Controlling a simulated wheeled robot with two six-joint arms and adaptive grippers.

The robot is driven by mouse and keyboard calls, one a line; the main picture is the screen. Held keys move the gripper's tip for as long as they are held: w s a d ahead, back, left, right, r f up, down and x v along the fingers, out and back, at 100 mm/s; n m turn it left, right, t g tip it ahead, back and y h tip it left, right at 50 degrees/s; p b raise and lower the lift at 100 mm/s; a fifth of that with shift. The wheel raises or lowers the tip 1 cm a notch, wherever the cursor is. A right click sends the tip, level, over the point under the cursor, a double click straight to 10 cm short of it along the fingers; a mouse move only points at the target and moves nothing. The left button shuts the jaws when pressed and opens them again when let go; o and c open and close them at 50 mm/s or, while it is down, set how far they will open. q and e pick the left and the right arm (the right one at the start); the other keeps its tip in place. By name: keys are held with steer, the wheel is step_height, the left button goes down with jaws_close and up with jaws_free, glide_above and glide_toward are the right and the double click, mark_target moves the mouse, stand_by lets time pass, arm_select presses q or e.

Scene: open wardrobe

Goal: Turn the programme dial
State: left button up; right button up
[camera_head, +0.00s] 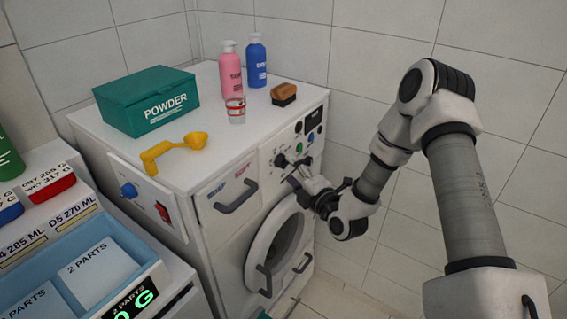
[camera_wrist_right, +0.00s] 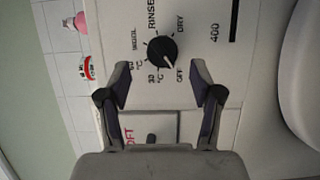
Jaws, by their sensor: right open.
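The programme dial (camera_wrist_right: 162,52) is a round black knob with a pale pointer mark, on the white front panel of the washing machine. Labels such as RINSE, DRY, WOOL and OFF ring it. The pointer is towards the OFF side. In the head view the dial (camera_head: 281,160) is small, at the upper front of the machine (camera_head: 225,155). My right gripper (camera_wrist_right: 160,82) is open, its two fingers apart with the dial between and just beyond their tips. In the head view the right gripper (camera_head: 298,178) is close to the panel. It seems not to touch the dial. My left gripper is not in view.
A green POWDER box (camera_head: 150,101), a yellow scoop (camera_head: 174,150), pink (camera_head: 231,72) and blue (camera_head: 256,64) bottles, a small cup (camera_head: 236,110) and a brush (camera_head: 284,95) stand on the machine.

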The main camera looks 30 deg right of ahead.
mark_target(287, 166)
steer(key=w, duration=0.3)
steer(key=shift+w+d+f, duration=0.2)
steer(key=shift+w+f, duration=0.05)
steer(key=shift+f, duration=0.05)
steer(key=shift+w, duration=0.15)
steer(key=shift+s+a+r, duration=0.1)
steer(key=shift+s+r, duration=0.1)
steer(key=shift+r, duration=0.05)
steer(key=shift+w+f, duration=0.15)
steer(key=c, duration=1.1)
steer(key=shift+c, duration=0.2)
